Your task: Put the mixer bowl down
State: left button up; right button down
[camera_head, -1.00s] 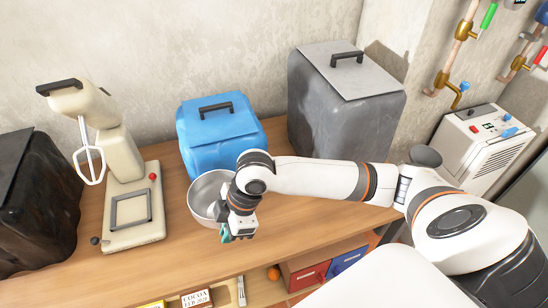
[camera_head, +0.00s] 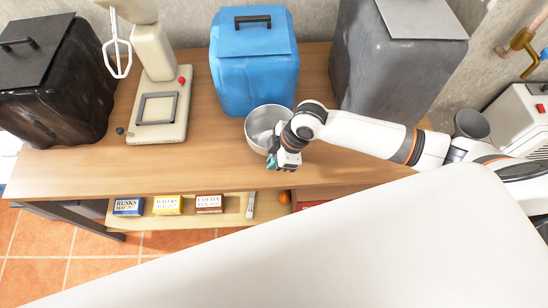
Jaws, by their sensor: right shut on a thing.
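The mixer bowl (camera_head: 262,124) is a shiny metal bowl at the middle of the wooden bench (camera_head: 75,172). It looks upright, just in front of the blue bin. I cannot tell whether its base touches the bench. My right gripper (camera_head: 277,164) is at the bowl's front right side, shut on it; the wrist hides part of the bowl. The stand mixer (camera_head: 160,100) stands left of the bowl, with its whisk (camera_head: 118,55) hanging and an empty square frame on its base. My left gripper is out of view.
A blue lidded bin (camera_head: 255,70) stands right behind the bowl. A grey bin (camera_head: 385,70) stands to the right and a black bin (camera_head: 55,90) at the left. Boxes such as the cocoa box (camera_head: 209,204) lie on the shelf below. Bare bench lies between mixer and bowl.

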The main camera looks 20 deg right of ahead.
jog(key=shift+a+f, duration=0.1)
jog(key=c, duration=1.5)
grip_release()
jog(key=v, duration=1.2)
